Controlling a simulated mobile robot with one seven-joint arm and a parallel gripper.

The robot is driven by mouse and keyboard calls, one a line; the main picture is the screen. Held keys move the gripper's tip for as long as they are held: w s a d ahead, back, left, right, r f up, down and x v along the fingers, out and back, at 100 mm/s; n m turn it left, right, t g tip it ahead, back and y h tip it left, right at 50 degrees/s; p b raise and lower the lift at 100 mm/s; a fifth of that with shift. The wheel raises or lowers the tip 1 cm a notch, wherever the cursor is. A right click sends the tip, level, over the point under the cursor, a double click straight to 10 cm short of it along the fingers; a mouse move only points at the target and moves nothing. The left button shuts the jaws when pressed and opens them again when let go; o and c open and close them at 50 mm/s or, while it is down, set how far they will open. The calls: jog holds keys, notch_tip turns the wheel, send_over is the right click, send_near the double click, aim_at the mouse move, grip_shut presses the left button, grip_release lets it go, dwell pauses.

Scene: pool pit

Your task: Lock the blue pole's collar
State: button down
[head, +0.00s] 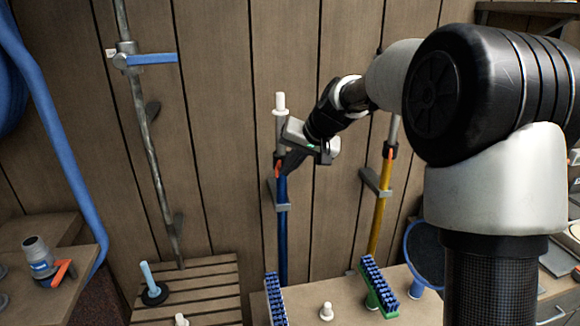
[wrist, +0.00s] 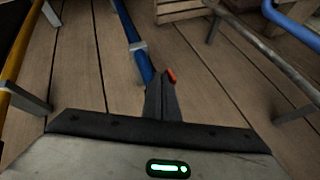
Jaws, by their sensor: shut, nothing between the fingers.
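The blue pole (head: 283,235) stands upright against the plank wall, with a grey upper tube and a white tip. Its dark collar with an orange lever (head: 277,171) sits at the top of the blue part, partly hidden by my gripper. My gripper (head: 285,170) is at the collar from the right, its dark fingers closed together and empty. In the wrist view the closed fingers (wrist: 163,88) overlap the blue pole (wrist: 132,38), and the orange lever's end (wrist: 170,75) shows just past them on the right. The collar is hidden there, and I cannot tell whether the fingers touch the lever.
A yellow pole (head: 379,225) with its own orange lever stands to the right. Wall brackets (head: 283,207) hold the poles. A grey pole (head: 155,165) with a blue-armed clamp is at left. Brushes (head: 378,285) and a white knob (head: 326,312) occupy the counter below.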

jog(key=shift+a, duration=0.95)
jog(key=shift+s+a, duration=0.1)
jog(key=shift+a, duration=0.1)
jog(key=shift+w+d+r+b, duration=0.1)
jog(key=shift+w+d+b, duration=0.15)
jog(key=shift+d, duration=0.3)
